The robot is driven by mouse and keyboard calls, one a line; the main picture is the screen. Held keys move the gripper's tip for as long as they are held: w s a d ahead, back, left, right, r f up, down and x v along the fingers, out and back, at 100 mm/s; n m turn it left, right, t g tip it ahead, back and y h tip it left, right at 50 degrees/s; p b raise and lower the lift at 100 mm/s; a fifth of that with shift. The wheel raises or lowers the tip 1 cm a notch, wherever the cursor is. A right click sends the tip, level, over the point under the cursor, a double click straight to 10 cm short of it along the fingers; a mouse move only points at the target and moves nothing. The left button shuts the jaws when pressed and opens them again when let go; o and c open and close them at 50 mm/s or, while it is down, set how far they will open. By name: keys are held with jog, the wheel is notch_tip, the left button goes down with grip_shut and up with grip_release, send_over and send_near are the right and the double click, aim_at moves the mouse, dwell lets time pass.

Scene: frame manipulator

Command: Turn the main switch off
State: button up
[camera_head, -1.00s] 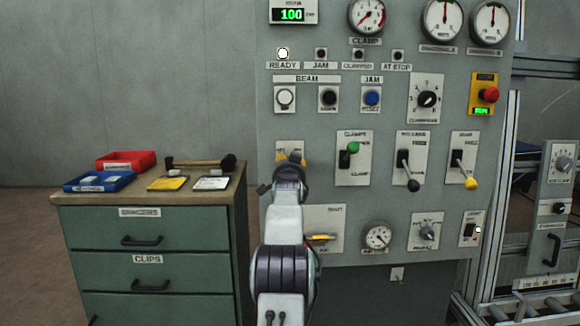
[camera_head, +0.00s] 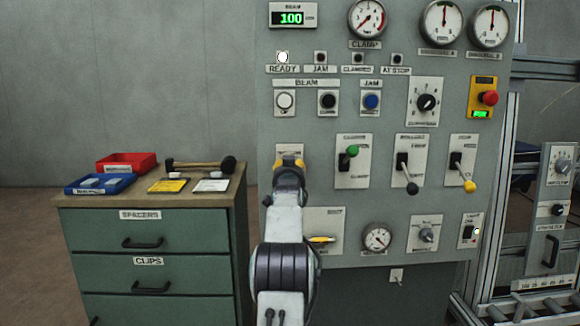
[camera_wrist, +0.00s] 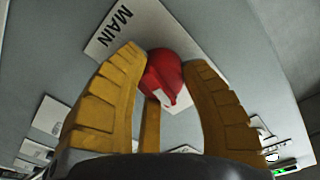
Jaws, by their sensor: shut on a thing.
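The main switch shows in the wrist view as a red knob (camera_wrist: 164,78) with a pale mark on it, on a white plate labelled MAIN (camera_wrist: 118,28). My gripper (camera_wrist: 166,72) has its yellow fingers around the knob and is shut on it. In the head view my gripper (camera_head: 289,163) is against the panel's left side, below the BEAM buttons. It hides the knob there; only the top of the switch plate (camera_head: 289,149) shows.
The grey panel (camera_head: 330,200) carries several other controls. A yellow-handled valve (camera_head: 321,239) sits right of my arm, and a green-tipped lever (camera_head: 350,152) is right of my gripper. A drawer cabinet (camera_head: 150,215) with trays and a hammer (camera_head: 200,165) stands at left.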

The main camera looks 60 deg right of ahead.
jog(key=shift+w+r+n, duration=0.1)
jog(key=shift+n, duration=1.1)
jog(key=o, duration=0.9)
jog(key=shift+w, duration=0.1)
jog(key=o, duration=0.3)
jog(key=shift+s+a, duration=0.1)
jog(key=shift+s, duration=0.1)
jog(key=shift+v, duration=5.85)
